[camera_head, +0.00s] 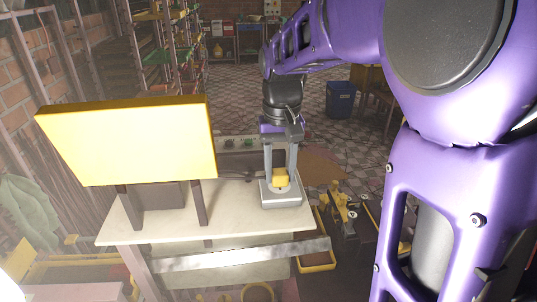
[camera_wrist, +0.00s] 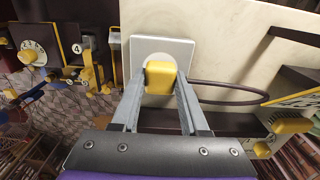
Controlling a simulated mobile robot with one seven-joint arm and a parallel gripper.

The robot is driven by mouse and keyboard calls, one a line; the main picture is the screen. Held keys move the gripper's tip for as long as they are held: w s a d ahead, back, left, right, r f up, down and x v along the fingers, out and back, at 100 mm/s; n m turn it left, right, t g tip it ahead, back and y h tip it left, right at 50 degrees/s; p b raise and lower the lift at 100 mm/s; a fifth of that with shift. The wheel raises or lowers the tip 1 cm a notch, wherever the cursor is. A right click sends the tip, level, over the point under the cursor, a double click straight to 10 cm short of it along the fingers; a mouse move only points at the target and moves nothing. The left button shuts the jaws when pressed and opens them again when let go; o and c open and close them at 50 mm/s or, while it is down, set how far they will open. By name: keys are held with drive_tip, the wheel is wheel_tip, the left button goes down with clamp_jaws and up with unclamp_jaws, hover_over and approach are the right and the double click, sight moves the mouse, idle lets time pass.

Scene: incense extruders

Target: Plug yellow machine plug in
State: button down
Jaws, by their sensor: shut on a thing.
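The yellow plug (camera_head: 281,177) is at the grey-white socket box (camera_head: 266,194) on the right end of the pale table. My gripper (camera_head: 281,172) points down and is shut on the plug. In the wrist view the plug (camera_wrist: 160,76) is between the two fingertips (camera_wrist: 160,84), over the round face of the socket plate (camera_wrist: 182,52). I cannot tell how deep the plug sits in the socket. A dark cable (camera_wrist: 235,84) loops out to the right in the wrist view. The yellow machine (camera_head: 130,142) stands on dark legs on the table's left part.
The pale table top (camera_head: 236,218) is bare between the machine and the socket box. A smaller machine with yellow parts (camera_head: 342,208) stands right of the table. A machine marked 4 (camera_wrist: 80,46) is at left in the wrist view. A blue bin (camera_head: 341,99) stands farther back.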

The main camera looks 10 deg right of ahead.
drive_tip(key=shift+f, duration=0.5)
drive_tip(key=shift+c, duration=1.7)
unclamp_jaws()
wheel_tip(320, 180, up, 18)
drive_tip(key=p, duration=0.1)
drive_tip(key=shift+f, duration=0.25)
